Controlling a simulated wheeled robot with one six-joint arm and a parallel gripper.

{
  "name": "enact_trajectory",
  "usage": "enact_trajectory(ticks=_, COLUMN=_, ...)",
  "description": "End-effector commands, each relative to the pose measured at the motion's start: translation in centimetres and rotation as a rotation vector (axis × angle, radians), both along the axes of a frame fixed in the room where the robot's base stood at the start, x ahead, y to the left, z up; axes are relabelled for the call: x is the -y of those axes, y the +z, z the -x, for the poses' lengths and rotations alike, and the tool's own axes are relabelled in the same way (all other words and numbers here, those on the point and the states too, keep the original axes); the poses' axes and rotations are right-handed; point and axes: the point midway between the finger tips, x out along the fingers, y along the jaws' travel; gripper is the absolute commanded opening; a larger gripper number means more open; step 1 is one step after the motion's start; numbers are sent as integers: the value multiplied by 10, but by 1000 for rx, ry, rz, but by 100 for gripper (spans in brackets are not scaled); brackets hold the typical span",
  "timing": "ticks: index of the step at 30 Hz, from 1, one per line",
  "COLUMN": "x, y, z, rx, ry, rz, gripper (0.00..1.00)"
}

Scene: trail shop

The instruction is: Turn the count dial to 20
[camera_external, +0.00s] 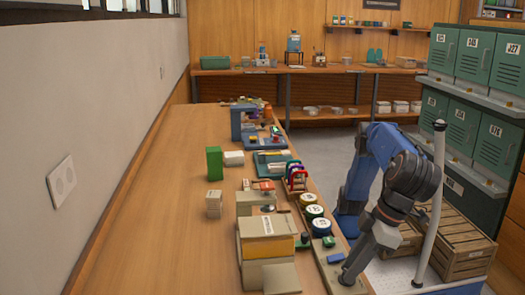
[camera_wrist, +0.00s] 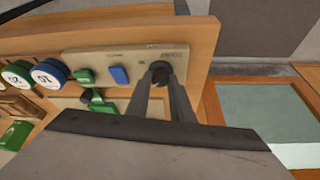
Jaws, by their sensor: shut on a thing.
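The count dial (camera_wrist: 159,70) is a small dark knob at one end of a beige panel (camera_wrist: 105,62) in the wrist view. Printed labels sit beside it, too small to read surely. My gripper (camera_wrist: 160,82) is shut on the dial, one finger on each side of it. The fingers hide part of the dial, so its setting cannot be read. In the external view my gripper (camera_external: 347,277) reaches down to the panel (camera_external: 327,258) at the bench's right edge, and the dial is hidden there.
A blue button (camera_wrist: 119,74) and a green piece (camera_wrist: 84,76) sit on the same panel. Round-lidded jars (camera_external: 314,211) stand just behind it. A cardboard file box (camera_external: 266,240) is to the left. The bench's left side (camera_external: 150,235) is clear.

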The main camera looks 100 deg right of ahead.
Motion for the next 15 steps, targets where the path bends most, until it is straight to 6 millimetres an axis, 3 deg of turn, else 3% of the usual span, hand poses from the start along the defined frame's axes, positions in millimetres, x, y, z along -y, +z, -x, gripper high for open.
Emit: enact_trajectory(ticks=15, x=-1, y=1, z=0, rx=0, ry=-67, rz=-1, gripper=0)
